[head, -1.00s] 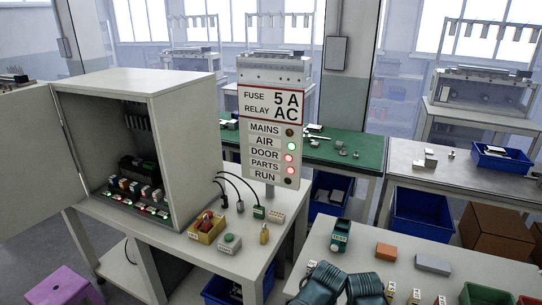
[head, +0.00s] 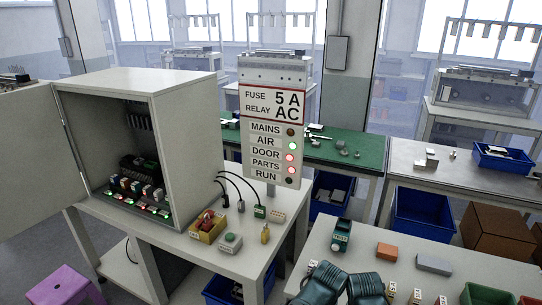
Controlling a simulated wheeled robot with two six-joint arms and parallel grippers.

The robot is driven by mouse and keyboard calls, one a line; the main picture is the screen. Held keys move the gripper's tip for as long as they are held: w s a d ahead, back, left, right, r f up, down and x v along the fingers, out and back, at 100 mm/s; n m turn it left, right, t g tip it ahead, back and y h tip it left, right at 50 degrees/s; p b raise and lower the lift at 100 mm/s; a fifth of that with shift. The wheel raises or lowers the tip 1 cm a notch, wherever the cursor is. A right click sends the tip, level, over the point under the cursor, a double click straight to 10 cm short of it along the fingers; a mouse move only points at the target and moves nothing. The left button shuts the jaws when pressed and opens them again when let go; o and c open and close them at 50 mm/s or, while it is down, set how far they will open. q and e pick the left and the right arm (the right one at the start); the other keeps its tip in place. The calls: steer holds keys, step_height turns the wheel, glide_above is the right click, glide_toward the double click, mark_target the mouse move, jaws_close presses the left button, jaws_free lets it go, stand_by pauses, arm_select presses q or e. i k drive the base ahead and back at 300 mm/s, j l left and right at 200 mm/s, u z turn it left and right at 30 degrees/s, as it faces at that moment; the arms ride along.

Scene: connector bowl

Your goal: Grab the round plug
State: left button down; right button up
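Three dark cables hang to the left bench, each ending in a connector: a black one (head: 224,199), a small grey one (head: 240,206) and a green block-shaped one (head: 259,212). The grey one looks the roundest, but it is too small to be sure that it is the round plug. Two dark teal parts of my arms show at the bottom edge, over the right bench and apart from the connectors. No gripper fingers can be made out, so I see neither gripper holding anything.
An open grey cabinet (head: 185,150) stands on the left bench (head: 165,240). A yellow box with a red part (head: 208,227), a green-button box (head: 230,242) and a signal panel (head: 275,125) are near the cables. The right bench holds a green device (head: 341,236) and an orange block (head: 387,250).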

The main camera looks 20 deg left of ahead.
mark_target(225, 199)
steer(key=j+z, duration=0.2)
steer(key=j, duration=0.25)
steer(key=j+z, duration=0.2)
steer(key=j, duration=0.25)
steer(key=k+j+z, duration=0.2)
steer(key=j, duration=0.2)
steer(key=i+j, duration=0.15)
steer(key=j, duration=0.2)
steer(key=i+j, duration=0.15)
steer(key=j, duration=0.15)
